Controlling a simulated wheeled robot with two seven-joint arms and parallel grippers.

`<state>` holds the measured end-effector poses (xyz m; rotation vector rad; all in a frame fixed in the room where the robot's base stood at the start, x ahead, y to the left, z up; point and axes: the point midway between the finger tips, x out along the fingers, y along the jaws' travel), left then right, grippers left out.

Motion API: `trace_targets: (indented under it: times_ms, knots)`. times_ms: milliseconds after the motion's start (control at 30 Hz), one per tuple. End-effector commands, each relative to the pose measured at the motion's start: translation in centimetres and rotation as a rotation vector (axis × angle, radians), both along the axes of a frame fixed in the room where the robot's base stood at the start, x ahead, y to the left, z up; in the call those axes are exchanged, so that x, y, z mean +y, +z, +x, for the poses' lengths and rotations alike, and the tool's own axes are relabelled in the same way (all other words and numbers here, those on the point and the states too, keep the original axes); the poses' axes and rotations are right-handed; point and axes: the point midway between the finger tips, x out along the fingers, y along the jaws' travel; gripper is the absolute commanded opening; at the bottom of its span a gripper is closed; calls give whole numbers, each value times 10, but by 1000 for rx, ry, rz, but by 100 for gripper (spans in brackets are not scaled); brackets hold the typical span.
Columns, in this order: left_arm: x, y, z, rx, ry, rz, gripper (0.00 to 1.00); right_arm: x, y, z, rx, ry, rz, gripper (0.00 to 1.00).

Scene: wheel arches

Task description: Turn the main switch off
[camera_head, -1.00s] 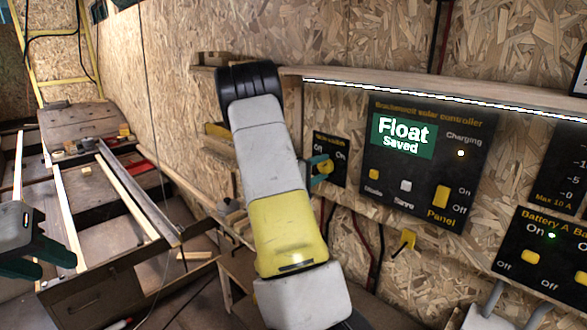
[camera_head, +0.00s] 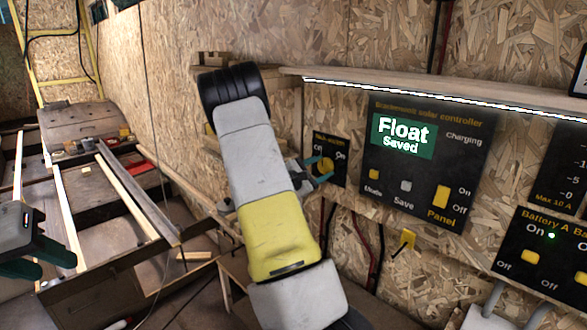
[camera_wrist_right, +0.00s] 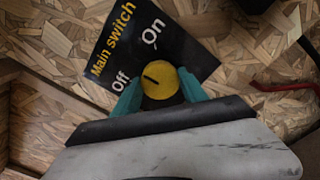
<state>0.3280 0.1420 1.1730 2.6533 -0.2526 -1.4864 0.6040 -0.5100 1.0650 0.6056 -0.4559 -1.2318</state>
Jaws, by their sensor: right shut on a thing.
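The main switch panel (camera_head: 336,150) is a small black plate on the wood-chip wall, left of the solar controller. Its round yellow knob (camera_head: 326,165) is partly behind my right gripper (camera_head: 318,173). In the right wrist view, the knob (camera_wrist_right: 160,82) sits between the teal fingers of my right gripper (camera_wrist_right: 160,92), which is shut on it. The knob's dark mark is on its left side, towards the "Off" label; "On" is above. My left gripper (camera_head: 45,260) is open and empty at the left edge, far from the panel.
The solar controller (camera_head: 420,150) reads "Float Saved". Battery switch panels (camera_head: 540,250) are at lower right. A lit shelf edge (camera_head: 430,92) runs above the panels. A yellow hook (camera_head: 404,240) and cables hang below.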

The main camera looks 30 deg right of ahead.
Motion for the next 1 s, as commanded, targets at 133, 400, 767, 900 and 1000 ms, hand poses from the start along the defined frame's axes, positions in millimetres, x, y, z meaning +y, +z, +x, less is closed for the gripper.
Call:
trace_targets:
  times_ms: [133,400,767,900,1000]
  knots:
    - [0,0,0,0,0,0,36,1,-1,1,135,3,-37,10]
    - [0,0,0,0,0,0,36,1,-1,1,374,3,-106,10]
    - [0,0,0,0,0,0,36,1,-2,0,604,3,-171,10]
    - [0,0,0,0,0,0,36,1,-2,0,655,2,-186,10]
    - [0,0,0,0,0,0,36,1,-2,0,678,2,-193,10]
